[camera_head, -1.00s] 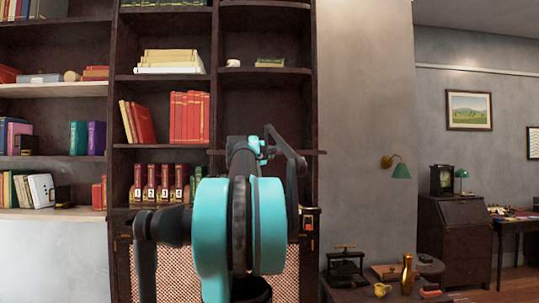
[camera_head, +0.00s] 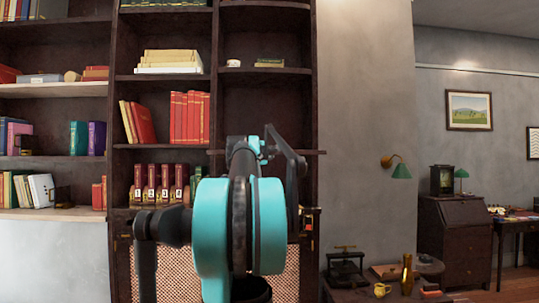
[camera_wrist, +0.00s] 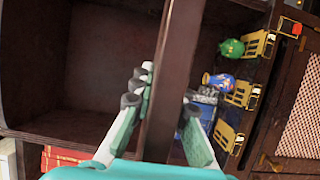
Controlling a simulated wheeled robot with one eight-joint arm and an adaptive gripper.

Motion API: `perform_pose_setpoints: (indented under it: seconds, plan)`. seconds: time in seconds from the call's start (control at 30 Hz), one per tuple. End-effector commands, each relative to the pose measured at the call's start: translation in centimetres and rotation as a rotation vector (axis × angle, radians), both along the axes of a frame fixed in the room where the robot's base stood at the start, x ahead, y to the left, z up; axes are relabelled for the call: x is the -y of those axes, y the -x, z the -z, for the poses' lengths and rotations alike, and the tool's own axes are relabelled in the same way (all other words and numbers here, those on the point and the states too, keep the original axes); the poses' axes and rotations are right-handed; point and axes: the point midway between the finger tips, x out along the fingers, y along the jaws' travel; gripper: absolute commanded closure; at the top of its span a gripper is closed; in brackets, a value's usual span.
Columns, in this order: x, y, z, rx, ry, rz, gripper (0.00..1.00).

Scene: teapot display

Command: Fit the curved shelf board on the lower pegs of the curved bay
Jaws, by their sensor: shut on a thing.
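The curved shelf board (camera_wrist: 176,60) is a dark brown plank. In the wrist view it runs from the top edge down between my fingers. My gripper (camera_wrist: 163,112) is shut on it, with a pale finger on each side. In the head view the board (camera_head: 316,152) shows as a thin level edge across the front of the dark right-hand bay (camera_head: 265,110); its right end overlaps the bay's right upright. My arm hides the middle of the board and most of the lower bay. I cannot make out the pegs or whether the board touches them.
Red books (camera_head: 189,117) and numbered red volumes (camera_head: 165,186) fill the neighbouring bay. A small white item (camera_head: 233,63) and flat books (camera_head: 269,63) sit on the shelf above. Green (camera_wrist: 231,47) and blue (camera_wrist: 217,79) objects stand beside brass fittings (camera_wrist: 243,94) below the board.

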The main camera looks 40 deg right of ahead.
Motion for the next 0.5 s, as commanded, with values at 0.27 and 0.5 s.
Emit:
perform_pose_setpoints:
  seconds: [0.27, 0.5]
  plan:
    - [0.01, -0.01, -0.04, 0.000, 0.000, 0.000, 1.00]
    - [0.21, -0.35, -0.06, 0.000, 0.000, 0.000, 1.00]
